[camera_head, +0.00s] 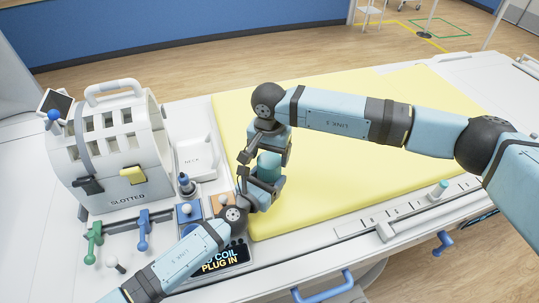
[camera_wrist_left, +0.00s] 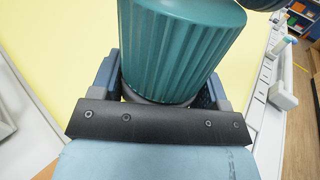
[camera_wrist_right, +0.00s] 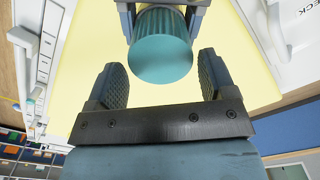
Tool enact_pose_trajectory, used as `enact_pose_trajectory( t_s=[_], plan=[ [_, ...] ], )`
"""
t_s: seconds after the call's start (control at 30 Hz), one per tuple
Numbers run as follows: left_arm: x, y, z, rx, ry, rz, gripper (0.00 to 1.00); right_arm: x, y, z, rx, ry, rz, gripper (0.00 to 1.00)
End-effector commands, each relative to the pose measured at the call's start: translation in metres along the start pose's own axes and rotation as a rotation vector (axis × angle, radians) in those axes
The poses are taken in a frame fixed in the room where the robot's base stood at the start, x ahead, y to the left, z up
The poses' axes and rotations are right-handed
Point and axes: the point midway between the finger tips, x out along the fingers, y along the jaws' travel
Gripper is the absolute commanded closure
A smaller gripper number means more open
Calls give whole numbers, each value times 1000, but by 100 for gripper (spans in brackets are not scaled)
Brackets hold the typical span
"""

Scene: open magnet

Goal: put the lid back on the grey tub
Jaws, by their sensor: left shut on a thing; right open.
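The teal ribbed lid (camera_head: 269,163) is upright between my two grippers over the yellow mat. It fills the top of the left wrist view (camera_wrist_left: 178,45), and its flat top shows in the right wrist view (camera_wrist_right: 162,60). A dark grey band of the tub (camera_wrist_left: 158,98) shows just under the lid; the rest is hidden. I cannot tell whether the lid is fully seated. My left gripper (camera_head: 260,186) is shut on the tub from below. My right gripper (camera_wrist_right: 165,80) is open, its fingers apart on either side of the lid's top end, holding nothing.
The yellow mat (camera_head: 350,95) lies under both grippers. A white slotted coil housing (camera_head: 110,140) stands at left, with green and blue handles (camera_head: 93,240) before it. A white tray (camera_head: 193,155) and a dark plug-in panel (camera_head: 222,260) are close to my left arm.

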Motion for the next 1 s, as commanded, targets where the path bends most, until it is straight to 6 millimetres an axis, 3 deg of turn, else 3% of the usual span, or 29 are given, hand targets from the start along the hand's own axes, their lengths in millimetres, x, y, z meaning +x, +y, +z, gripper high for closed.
enact_pose_trajectory(
  t_s=[0.23,0.6,0.77,1.0],
  plan=[
    [0,0,0,0,0,0,98,-30,-1,-1,-219,6,-1,22],
    [0,0,0,0,0,0,98,-34,0,0,-272,1,0,22],
    [0,0,0,0,0,0,98,-25,0,0,-272,-1,0,22],
    [0,0,0,0,0,0,98,10,0,0,-272,-1,0,22]
  ],
)
